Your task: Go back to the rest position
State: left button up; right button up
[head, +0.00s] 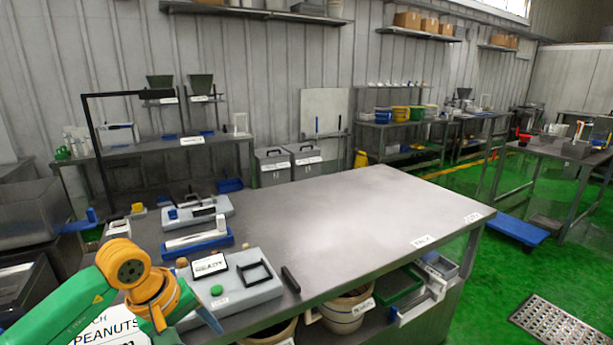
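My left arm, green with orange joints, comes in from the lower left. Its orange wrist and gripper end (158,312) sit low at the near left edge of the grey table (340,215), in front of the grey device with a green button (235,290). The fingers are hard to make out, and I cannot see whether they are open or shut. A white label reading PEANUTS (105,332) shows partly behind the arm. My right gripper is not in view.
Grey and blue devices (197,240) stand on the table's left side; its middle and right are clear. Buckets (345,308) and trays (400,290) are on the shelf below. Green floor lies to the right, with a blue platform (508,230) and a metal grate (557,322).

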pick_arm(q)
jog(key=d+f+n+h, duration=0.4)
jog(key=d+n+h, duration=0.7)
jog(key=d+n, duration=0.35)
jog(key=w+a+f+n+t+y, duration=0.2)
jog(key=f+n+t, duration=0.35)
jog(key=n, duration=0.45)
jog(key=w+a+f+n+t+y, duration=0.15)
jog(key=f+n+t, duration=0.35)
jog(key=n, duration=0.5)
jog(key=s+a+f+n+g+y, duration=0.1)
jog(key=s+a+f+n+y, duration=0.15)
jog(key=f+n, duration=0.3)
jog(key=s+a+f+n+y, duration=0.25)
jog(key=a+f+n, duration=0.2)
jog(key=f, duration=0.25)
jog(key=s+a+f+n+g+y, duration=0.3)
jog(key=s+f+n+g, duration=0.1)
jog(key=s+f+n, duration=0.5)
jog(key=s+f+n+g+y, duration=0.1)
jog(key=s+f+n+g, duration=0.2)
jog(key=s, duration=1)
jog(key=s+a+f+n+g+y, duration=0.1)
jog(key=s+f+n+g, duration=0.3)
jog(key=s, duration=0.9)
notch_tip(320, 180, down, 3)
jog(key=shift+s+r+n, duration=0.15)
jog(key=shift+s+n, duration=0.25)
jog(key=shift+n, duration=0.15)
